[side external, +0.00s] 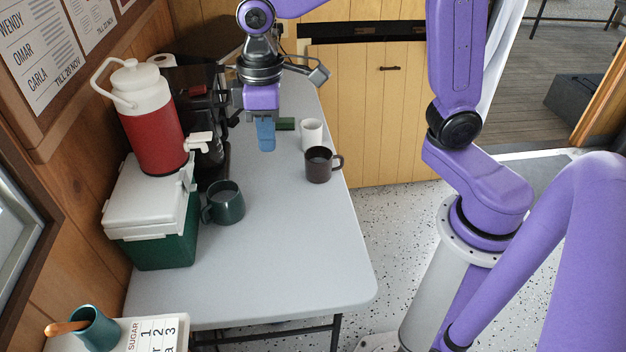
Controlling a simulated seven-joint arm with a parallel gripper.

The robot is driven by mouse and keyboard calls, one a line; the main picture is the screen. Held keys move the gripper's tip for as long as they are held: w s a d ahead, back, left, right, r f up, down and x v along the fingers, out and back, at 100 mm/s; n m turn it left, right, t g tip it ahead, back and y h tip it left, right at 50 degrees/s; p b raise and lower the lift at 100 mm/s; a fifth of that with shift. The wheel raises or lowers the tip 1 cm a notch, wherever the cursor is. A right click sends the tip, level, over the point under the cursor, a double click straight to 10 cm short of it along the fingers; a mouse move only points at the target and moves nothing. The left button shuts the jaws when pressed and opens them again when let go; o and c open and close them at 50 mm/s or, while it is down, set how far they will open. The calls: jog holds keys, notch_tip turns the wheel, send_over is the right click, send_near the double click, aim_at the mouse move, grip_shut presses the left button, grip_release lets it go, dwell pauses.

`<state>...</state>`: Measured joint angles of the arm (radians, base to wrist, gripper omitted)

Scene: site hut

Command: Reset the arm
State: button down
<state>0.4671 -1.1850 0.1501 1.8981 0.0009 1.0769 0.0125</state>
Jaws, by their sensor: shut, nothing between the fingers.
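My gripper (265,136) hangs above the far part of the grey table (290,265), its blue fingers pointing down. It is shut and empty. A dark brown mug (318,166) stands to the right of the fingers and nearer the camera. A white mug (311,132) stands just behind the brown one. A dark green mug (225,203) stands at the left of the table. A small flat green thing (285,124) shows behind the fingers; I cannot tell what it is.
A green and white cooler (150,235) stands at the left with a red and white drink jug (152,125) on it. A black machine (205,105) stands behind. A teal cup (95,328) is at the near left corner. The table's near right is clear.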

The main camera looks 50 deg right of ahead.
jog(key=s+d+f+n, duration=0.1)
jog(key=s+d, duration=0.4)
jog(key=s, duration=0.5)
jog(key=s+d+f+n, duration=0.2)
jog(key=s+d, duration=0.3)
jog(key=s, duration=0.5)
jog(key=shift+f+n, duration=0.25)
jog(key=shift+n, duration=0.55)
